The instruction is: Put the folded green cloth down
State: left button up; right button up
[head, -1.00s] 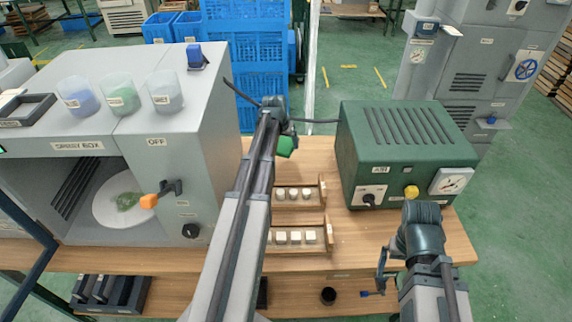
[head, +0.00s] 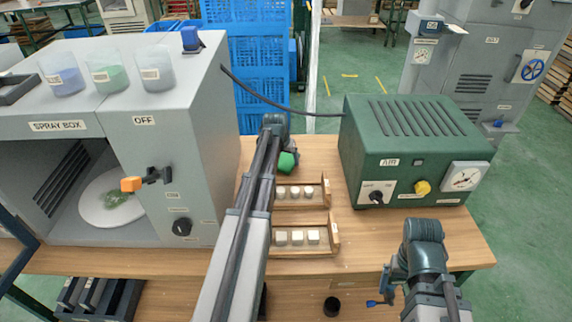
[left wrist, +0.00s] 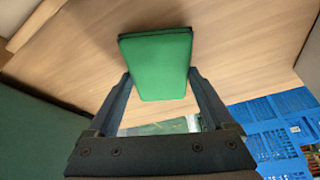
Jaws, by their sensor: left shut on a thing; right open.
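The folded green cloth (head: 287,162) is a small green pad with a dark edge, above the table behind the wooden racks in the head view. My left gripper (head: 280,150) is shut on it. In the left wrist view the cloth (left wrist: 160,65) sits between the two fingers of my left gripper (left wrist: 160,90), with bare wooden tabletop beyond it. I cannot tell whether it touches the table. My right gripper (head: 388,290) is low at the table's front edge, open and apart from the cloth.
Two wooden racks (head: 335,236) with pale blocks stand in front of the cloth. The grey spray box (head: 185,120) is at left, with a round white plate (head: 92,212) inside. The green air unit (head: 410,150) is at right. A black hose runs between them at the back.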

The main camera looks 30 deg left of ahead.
pick_arm(q)
jog(key=shift+f, duration=0.1)
pick_arm(e)
jog(key=shift+f, duration=0.15)
pick_arm(q)
jog(key=shift+f, duration=0.15)
pick_arm(e)
jog(key=shift+f, duration=0.1)
pick_arm(q)
jog(key=shift+f, duration=0.15)
jog(key=o, duration=1.2)
jog(key=shift+r, duration=0.25)
jog(key=p+v, duration=1.1)
jog(key=v, duration=0.1)
pick_arm(e)
notch_tip(320, 180, up, 11)
pick_arm(q)
jog(key=shift+f, duration=0.1)
